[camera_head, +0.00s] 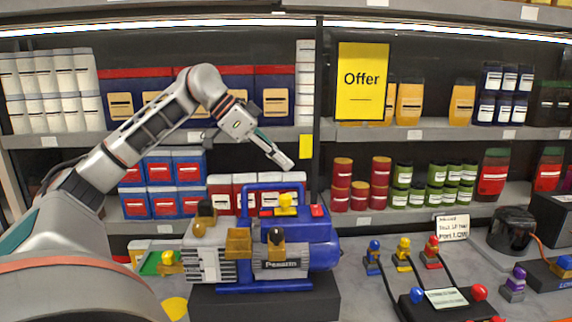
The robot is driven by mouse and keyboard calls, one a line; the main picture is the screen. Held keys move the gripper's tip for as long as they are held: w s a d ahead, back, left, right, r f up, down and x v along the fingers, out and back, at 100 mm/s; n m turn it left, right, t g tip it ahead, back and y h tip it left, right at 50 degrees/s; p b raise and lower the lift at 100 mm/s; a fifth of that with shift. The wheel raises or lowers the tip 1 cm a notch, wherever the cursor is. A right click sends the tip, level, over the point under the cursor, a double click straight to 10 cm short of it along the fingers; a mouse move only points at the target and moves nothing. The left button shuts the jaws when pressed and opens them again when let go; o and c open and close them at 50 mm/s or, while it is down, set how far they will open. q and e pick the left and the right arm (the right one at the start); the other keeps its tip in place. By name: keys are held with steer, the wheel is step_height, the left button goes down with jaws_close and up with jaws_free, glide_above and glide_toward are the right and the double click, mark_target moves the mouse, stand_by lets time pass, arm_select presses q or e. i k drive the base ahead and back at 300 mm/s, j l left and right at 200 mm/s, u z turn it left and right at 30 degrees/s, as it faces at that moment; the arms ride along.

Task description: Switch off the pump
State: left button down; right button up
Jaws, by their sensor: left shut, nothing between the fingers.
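The vacuum pump (325,234), with a blue body and a grey finned block, sits on a dark stand (265,306) at the lower middle. A red switch (318,211) shows on its top at the right, with a yellow knob-like part (285,203) to its left. My left gripper (287,161) is shut and empty. It is held above the pump's top, up and to the left of the red switch, apart from it in the picture. Whether the switch is on or off cannot be told. My right gripper is not in view.
Shelves behind hold many boxes, jars and tins, with a yellow Offer sign (361,82). To the right on the counter stand coloured connectors (404,255), cables, a black box (435,304) and a small white note (452,227). A green tray (150,262) lies at the left.

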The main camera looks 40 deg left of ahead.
mark_target(316, 210)
steer(key=k, duration=1)
